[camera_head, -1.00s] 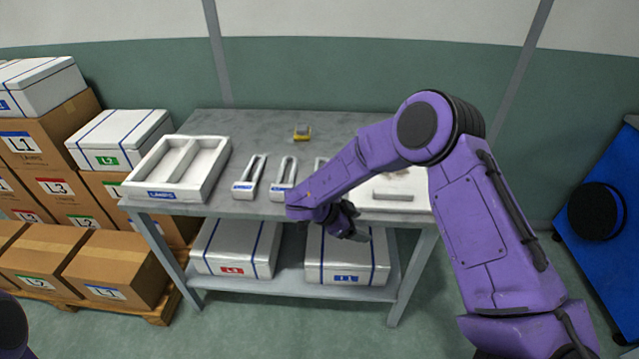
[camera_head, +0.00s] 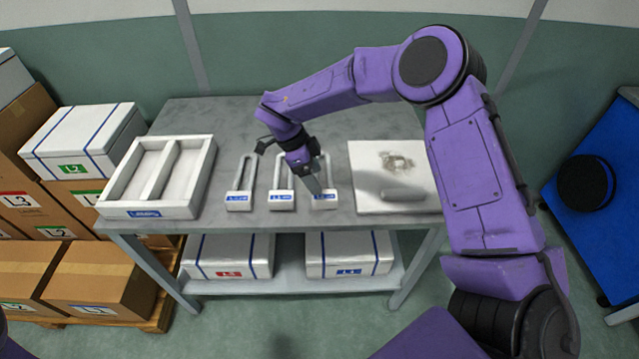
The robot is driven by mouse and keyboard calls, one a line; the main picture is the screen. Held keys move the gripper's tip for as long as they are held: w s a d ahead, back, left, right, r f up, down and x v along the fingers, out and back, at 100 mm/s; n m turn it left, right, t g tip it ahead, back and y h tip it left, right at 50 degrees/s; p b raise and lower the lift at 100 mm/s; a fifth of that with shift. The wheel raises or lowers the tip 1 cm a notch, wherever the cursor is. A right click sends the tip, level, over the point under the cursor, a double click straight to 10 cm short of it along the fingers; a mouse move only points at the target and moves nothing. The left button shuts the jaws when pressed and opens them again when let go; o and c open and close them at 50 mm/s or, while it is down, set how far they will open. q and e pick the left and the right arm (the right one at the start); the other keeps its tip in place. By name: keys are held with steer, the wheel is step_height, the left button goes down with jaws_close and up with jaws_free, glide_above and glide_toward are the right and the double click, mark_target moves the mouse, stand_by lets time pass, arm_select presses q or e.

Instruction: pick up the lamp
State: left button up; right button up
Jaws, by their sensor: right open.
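My left gripper is out of view.
A white two-compartment tray (camera_head: 205,178) labelled LAMPS sits on the table's left. A white board (camera_head: 365,178) with a grey bar (camera_head: 403,194) lies on the right. White boxes (camera_head: 228,258) stand on the lower shelf. Cartons (camera_head: 105,275) are stacked at left.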

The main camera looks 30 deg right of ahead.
mark_target(324, 195)
steer(key=shift+s+d+f+p, duration=0.35)
steer(key=shift+s+f, duration=0.25)
steer(key=shift+s, duration=0.25)
steer(key=f, duration=0.3)
steer(key=d+f+p, duration=0.1)
steer(key=shift+w+f, duration=0.35)
steer(key=shift+f, duration=0.05)
steer(key=shift+s+f, duration=0.1)
steer(key=shift+f, duration=0.05)
steer(key=shift+s, duration=0.25)
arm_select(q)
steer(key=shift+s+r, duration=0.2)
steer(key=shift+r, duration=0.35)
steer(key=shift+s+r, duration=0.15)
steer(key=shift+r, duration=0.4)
arm_select(e)
steer(key=shift+w, duration=0.1)
steer(key=c, duration=1.2)
steer(key=shift+r, duration=0.2)
steer(key=shift+c, duration=0.2)
